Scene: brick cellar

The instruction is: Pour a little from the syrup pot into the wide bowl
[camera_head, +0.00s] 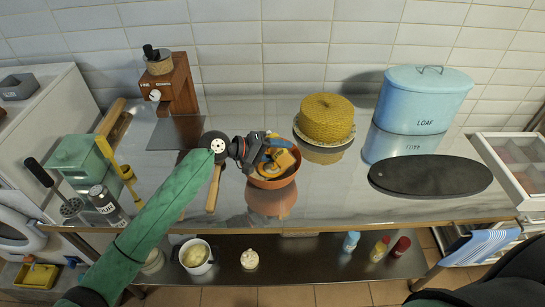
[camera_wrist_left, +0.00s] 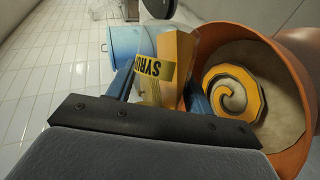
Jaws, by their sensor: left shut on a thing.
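The syrup pot (camera_wrist_left: 184,58) is yellow-orange, with a yellow label lettered in black. My left gripper (camera_head: 262,154) is shut on it, and the pot (camera_head: 284,159) is held at the wide bowl. In the left wrist view the blue fingers (camera_wrist_left: 160,90) lie on either side of the pot. The wide bowl (camera_head: 272,199) is terracotta and stands on the counter; its rim fills the right of the left wrist view (camera_wrist_left: 295,85). A yellow eight-sided shape with a pale spiral (camera_wrist_left: 232,93) shows against its pale inside.
A wooden-handled tool (camera_head: 213,189) lies left of the bowl. Behind stand a yellow woven-looking dome (camera_head: 325,118) and a blue loaf bin (camera_head: 424,100). A dark oval board (camera_head: 430,175) lies right. A green box (camera_head: 80,160) and a jar (camera_head: 107,204) stand left.

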